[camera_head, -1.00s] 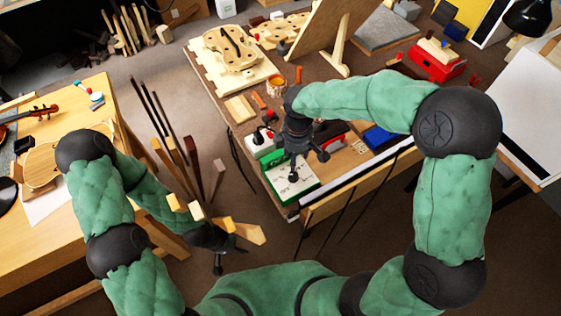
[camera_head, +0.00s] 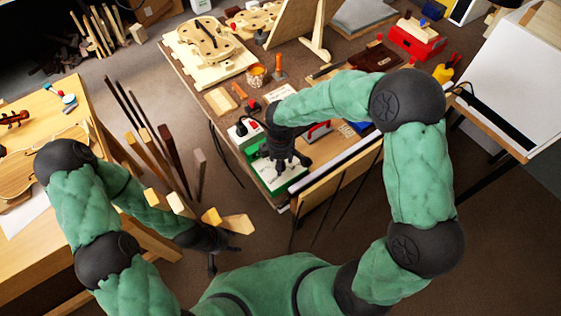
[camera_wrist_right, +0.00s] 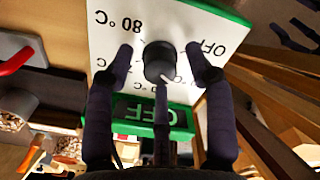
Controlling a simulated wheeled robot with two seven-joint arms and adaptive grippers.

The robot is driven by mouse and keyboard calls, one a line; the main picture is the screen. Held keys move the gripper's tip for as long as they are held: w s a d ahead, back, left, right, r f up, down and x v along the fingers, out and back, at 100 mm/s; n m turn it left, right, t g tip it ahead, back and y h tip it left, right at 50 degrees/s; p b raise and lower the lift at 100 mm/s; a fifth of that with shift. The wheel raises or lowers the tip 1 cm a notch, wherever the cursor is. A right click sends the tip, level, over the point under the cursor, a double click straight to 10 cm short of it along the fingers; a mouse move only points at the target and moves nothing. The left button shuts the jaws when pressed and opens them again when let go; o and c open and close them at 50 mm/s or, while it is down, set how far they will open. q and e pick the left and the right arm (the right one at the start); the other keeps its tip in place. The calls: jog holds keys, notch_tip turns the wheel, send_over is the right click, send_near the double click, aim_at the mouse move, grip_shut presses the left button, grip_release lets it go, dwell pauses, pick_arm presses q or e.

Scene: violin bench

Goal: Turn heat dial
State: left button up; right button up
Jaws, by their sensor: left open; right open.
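The heat dial is a black round knob (camera_wrist_right: 160,62) with a white pointer line, on a white panel (camera_wrist_right: 180,25) with a green edge. The panel is printed "80 °C" and "OFF", upside down in the right wrist view. My right gripper (camera_wrist_right: 160,57) is open, with a finger on each side of the knob and a third below it; contact is not clear. In the head view the right gripper (camera_head: 288,160) is over the green and white box (camera_head: 290,177) and hides the knob. My left gripper (camera_head: 222,252) is open and empty, low beside the bench.
Violin parts (camera_head: 208,42), an orange-handled tool (camera_head: 279,66) and a red box (camera_head: 415,40) lie on the bench. A red-buttoned device (camera_head: 243,130) is left of the dial box. Wooden strips (camera_head: 172,155) stand between bench and left table (camera_head: 90,105).

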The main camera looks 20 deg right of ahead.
grip_shut()
jog(key=shift+m, duration=0.4)
jog(key=m, duration=0.5)
jog(key=shift+m, duration=0.4)
jog(key=m+b, duration=0.1)
jog(key=m, duration=0.4)
dwell(0.5)
